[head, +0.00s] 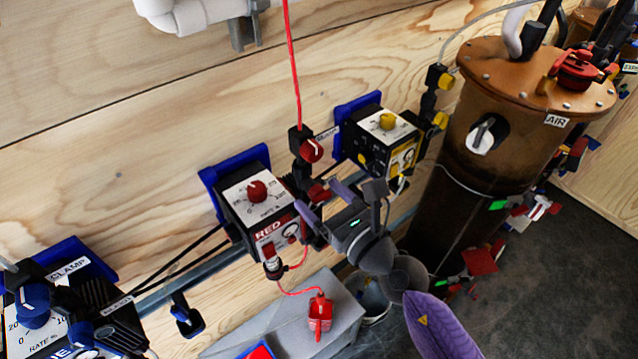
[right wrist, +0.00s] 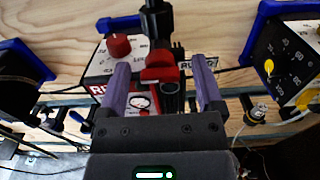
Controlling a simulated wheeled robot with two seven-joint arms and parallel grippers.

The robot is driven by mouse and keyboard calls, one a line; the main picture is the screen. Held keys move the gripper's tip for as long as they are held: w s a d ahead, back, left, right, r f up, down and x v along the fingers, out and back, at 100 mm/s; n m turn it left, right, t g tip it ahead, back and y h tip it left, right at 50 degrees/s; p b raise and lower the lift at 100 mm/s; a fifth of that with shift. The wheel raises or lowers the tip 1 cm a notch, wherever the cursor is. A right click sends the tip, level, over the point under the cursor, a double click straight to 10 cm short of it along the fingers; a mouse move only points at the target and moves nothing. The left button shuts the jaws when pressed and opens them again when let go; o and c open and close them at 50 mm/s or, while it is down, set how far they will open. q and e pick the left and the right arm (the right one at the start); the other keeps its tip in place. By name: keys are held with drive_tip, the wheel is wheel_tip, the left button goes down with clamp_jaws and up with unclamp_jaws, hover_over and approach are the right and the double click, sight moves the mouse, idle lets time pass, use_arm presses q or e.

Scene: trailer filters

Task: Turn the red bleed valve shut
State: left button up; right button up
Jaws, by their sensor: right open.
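A red round knob with a pale pointer mark (head: 311,150) sits on a black fitting under a red hose, beside a small label. A second red part (head: 318,193) is just below it. My right gripper (head: 315,194) is open, its two purple fingers pointing at the wall near this lower part. In the right wrist view, a red valve handle (right wrist: 160,66) shows between the open fingers (right wrist: 160,70), with a black fitting above it. I cannot tell whether the fingers touch it. My left gripper is not in view.
The RED controller box (head: 262,205) with a red dial is just left of the gripper. A yellow-dial box (head: 385,140) stands to its right. A brown AIR canister (head: 470,150) is further right. A grey box (head: 300,325) with a red part is below.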

drive_tip(key=shift+x, duration=1.1)
clamp_jaws()
drive_tip(key=shift+m, duration=0.3)
drive_tip(key=shift+m+p, duration=0.3)
drive_tip(key=shift+m, duration=0.1)
unclamp_jaws()
